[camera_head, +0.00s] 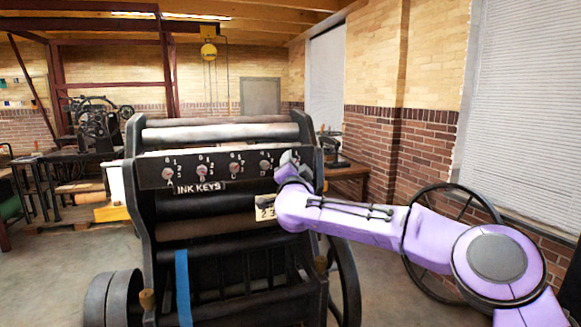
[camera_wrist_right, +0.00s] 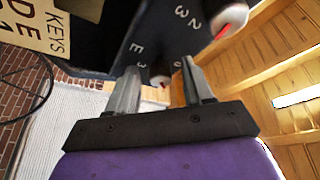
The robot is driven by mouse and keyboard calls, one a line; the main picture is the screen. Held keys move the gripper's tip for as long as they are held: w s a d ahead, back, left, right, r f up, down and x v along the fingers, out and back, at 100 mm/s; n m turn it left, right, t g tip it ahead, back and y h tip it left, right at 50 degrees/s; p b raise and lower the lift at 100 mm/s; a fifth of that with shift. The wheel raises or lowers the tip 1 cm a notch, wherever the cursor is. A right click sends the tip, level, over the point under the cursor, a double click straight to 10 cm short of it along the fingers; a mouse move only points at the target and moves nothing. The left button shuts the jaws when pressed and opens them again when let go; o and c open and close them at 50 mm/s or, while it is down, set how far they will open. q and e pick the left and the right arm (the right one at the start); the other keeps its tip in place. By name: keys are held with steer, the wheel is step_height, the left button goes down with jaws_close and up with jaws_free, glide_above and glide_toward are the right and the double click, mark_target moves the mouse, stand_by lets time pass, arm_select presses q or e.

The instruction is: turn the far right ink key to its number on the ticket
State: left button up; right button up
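My right gripper (camera_head: 287,163) is at the right end of the black ink key panel (camera_head: 150,172) and hides the far right key in the head view. In the right wrist view my right gripper (camera_wrist_right: 160,72) is open. The far right ink key (camera_wrist_right: 160,78), beside the letter E, shows between its fingertips, with gaps on both sides. A little red shows on this key; its exact setting cannot be read. The neighbouring key (camera_wrist_right: 231,26) has a red pointer. The cream ticket (camera_head: 264,208) is partly behind my right arm; its lettering also shows in the wrist view (camera_wrist_right: 30,55), cut off.
The press has rollers (camera_head: 220,131) above the panel and a large wheel (camera_head: 345,285) at its lower right. A blue strap (camera_head: 182,285) hangs in front. A brick wall (camera_head: 375,140) stands to the right; a bench with machinery (camera_head: 95,125) is at the back left.

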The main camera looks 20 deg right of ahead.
steer(key=shift+s, duration=0.1)
steer(key=b+v, duration=0.5)
steer(key=v, duration=0.5)
steer(key=shift+s+f, duration=0.15)
steer(key=shift+s, duration=0.05)
steer(key=shift+a, duration=0.15)
